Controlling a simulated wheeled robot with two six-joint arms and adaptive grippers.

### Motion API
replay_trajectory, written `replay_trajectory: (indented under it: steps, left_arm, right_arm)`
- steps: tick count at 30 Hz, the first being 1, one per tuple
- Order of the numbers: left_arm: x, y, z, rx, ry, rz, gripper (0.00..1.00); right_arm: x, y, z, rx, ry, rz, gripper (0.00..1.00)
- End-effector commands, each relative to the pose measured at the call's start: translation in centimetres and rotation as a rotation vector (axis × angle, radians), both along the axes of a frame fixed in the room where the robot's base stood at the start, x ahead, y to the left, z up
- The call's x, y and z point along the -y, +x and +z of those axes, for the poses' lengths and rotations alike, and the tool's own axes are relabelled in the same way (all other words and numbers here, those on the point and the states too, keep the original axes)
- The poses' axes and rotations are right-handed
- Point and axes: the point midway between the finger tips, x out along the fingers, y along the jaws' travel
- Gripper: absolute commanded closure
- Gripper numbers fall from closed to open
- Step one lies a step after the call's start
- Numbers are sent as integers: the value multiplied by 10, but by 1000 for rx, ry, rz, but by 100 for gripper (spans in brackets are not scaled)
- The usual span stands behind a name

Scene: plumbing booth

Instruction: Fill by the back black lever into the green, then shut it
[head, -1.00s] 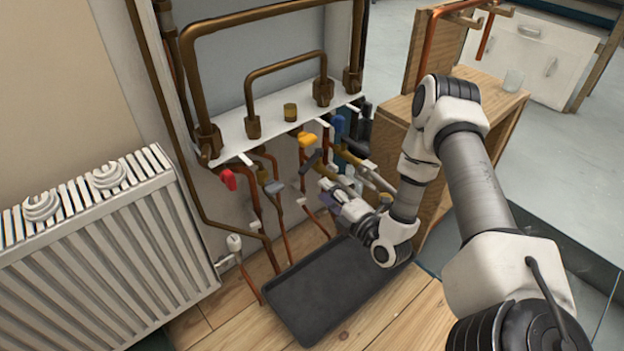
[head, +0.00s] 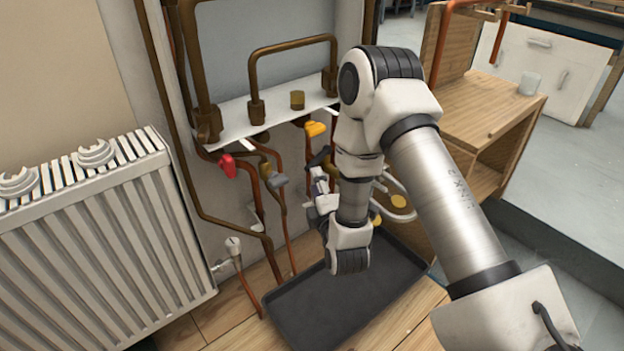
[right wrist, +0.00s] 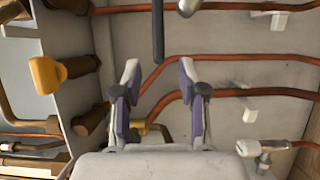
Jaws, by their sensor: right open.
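My right gripper (head: 322,193) is at the pipes below the white shelf, partly hidden by its own wrist. In the right wrist view its two purple-padded fingers (right wrist: 160,95) are apart with nothing between them. A black lever (right wrist: 158,30) hangs upright in that view, just beyond the fingers and in line with the gap. A black lever (head: 319,156) also shows in the head view just above the gripper; I cannot tell whether it is the back one. No green vessel can be made out. My arm covers the area right of the gripper. My left gripper is out of view.
A black tray (head: 345,297) lies on the floor below. A white radiator (head: 110,235) stands left, a wooden cabinet (head: 490,115) right.

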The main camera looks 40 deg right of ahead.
Motion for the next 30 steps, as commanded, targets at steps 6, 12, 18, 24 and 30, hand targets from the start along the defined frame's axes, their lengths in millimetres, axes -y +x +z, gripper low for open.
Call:
replay_trajectory:
  steps: [6, 12, 18, 24, 30]
  left_arm:
    - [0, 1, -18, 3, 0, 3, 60]
    - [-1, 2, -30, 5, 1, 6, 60]
    - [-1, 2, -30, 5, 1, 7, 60]
    - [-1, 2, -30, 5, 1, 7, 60]
    - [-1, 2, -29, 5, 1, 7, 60]
  right_arm:
    - [14, 35, -2, 6, 2, -2, 58]
    - [25, 64, -1, 2, 2, -1, 58]
    - [27, 69, 2, -1, 0, 0, 58]
    - [27, 69, 2, -1, 0, 0, 97]
    - [27, 69, 2, -2, 1, 1, 100]
